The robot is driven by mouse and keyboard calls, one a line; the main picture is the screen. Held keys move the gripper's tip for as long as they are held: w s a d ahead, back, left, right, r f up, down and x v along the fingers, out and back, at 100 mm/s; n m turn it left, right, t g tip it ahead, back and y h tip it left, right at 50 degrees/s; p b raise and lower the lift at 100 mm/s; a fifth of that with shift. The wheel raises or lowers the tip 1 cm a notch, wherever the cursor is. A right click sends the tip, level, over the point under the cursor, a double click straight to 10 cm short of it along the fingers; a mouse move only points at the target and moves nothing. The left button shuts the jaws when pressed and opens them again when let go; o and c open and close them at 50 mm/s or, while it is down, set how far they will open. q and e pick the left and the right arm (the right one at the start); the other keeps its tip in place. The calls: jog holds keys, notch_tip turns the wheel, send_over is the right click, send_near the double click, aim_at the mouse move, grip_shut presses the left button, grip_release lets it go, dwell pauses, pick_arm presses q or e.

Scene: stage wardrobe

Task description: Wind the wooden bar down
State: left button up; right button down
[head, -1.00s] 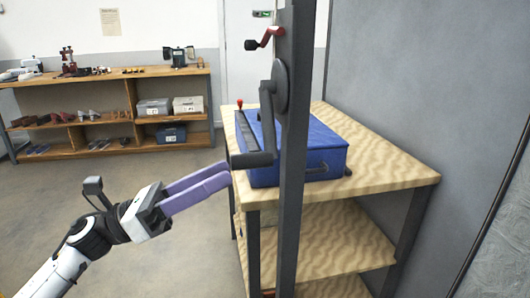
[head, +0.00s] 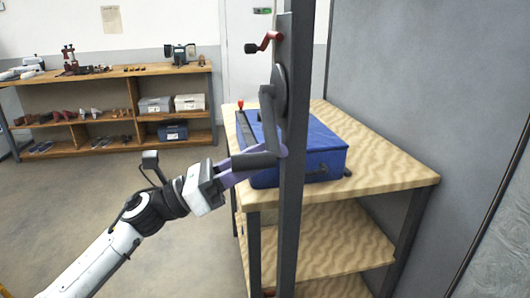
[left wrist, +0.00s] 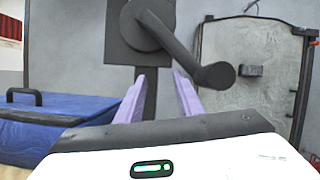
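A dark grey crank (head: 267,110) hangs from a round hub on the side of the upright grey post (head: 293,210). Its handle (head: 255,160) sticks out left at the lower end; the crank also shows in the left wrist view (left wrist: 215,75). My left gripper (head: 258,165) has its purple fingers at the handle, overlapping it in the head view. In the left wrist view the fingers (left wrist: 160,95) stand apart, and the handle's end appears toward the right finger. I cannot tell whether they touch it. I cannot make out the wooden bar. My right gripper is out of view.
A blue case (head: 320,150) lies on the wood-topped table (head: 390,178) behind the post. A smaller red crank (head: 268,42) sits higher on the post. A shelf unit (head: 100,77) stands at the far left wall. The floor between is clear.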

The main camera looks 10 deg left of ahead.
pick_arm(q)
grip_shut()
jog(key=c, duration=0.6)
grip_release()
jog(key=o, duration=0.9)
jog(key=shift+c, duration=0.2)
jog(key=shift+a, duration=0.1)
jog(key=b+v, duration=0.1)
jog(key=v, duration=0.9)
jog(key=shift+b, duration=0.35)
jog(key=shift+a+f, duration=0.1)
